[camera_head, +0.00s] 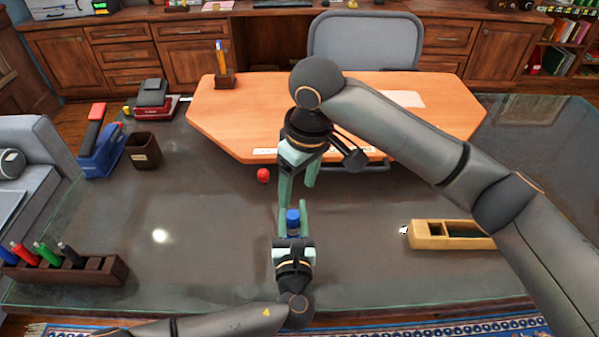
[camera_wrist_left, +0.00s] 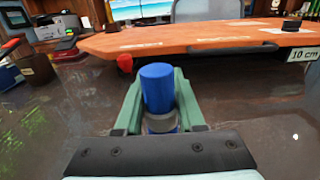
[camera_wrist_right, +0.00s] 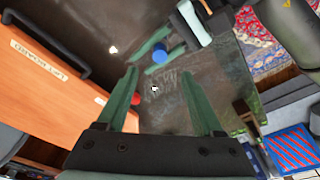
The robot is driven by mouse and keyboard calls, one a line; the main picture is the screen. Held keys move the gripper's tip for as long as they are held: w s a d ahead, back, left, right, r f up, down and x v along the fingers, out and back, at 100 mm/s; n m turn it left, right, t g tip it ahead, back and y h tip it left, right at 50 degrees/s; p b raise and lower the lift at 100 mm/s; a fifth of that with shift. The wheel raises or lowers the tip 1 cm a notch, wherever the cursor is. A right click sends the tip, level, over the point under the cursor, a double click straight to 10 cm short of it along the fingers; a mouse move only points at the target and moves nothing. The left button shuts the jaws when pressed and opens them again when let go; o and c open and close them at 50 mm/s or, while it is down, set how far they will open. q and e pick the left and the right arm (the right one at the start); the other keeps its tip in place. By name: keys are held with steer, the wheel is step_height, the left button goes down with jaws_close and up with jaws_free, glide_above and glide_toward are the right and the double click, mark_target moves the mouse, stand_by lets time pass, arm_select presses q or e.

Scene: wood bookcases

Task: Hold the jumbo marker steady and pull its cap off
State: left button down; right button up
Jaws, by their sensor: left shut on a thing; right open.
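The jumbo marker has a blue cap (camera_head: 293,217) pointing up and a grey collar below it. My left gripper (camera_head: 293,222) is shut on the marker and holds it upright above the glass table. In the left wrist view the blue cap (camera_wrist_left: 157,86) stands above the fingers, and the marker's lower part is mostly hidden. My right gripper (camera_head: 298,182) is open and empty, above and beyond the marker, apart from it. In the right wrist view the blue cap (camera_wrist_right: 159,53) shows past the open fingers (camera_wrist_right: 158,92).
A wooden holder with several coloured markers (camera_head: 62,265) stands at the left. A wooden chalkboard-eraser-like box (camera_head: 450,235) lies at the right. A red object (camera_head: 263,175) lies near the orange board (camera_head: 230,125). A brown cup (camera_head: 143,150) and blue stapler (camera_head: 102,150) stand at the left. Glass between is clear.

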mark_target(293, 214)
steer(key=f, duration=0.5)
steer(key=w+a+f, duration=0.1)
steer(key=f, duration=0.2)
steer(key=shift+f, duration=0.3)
steer(key=shift+c, duration=0.2)
jaws_close()
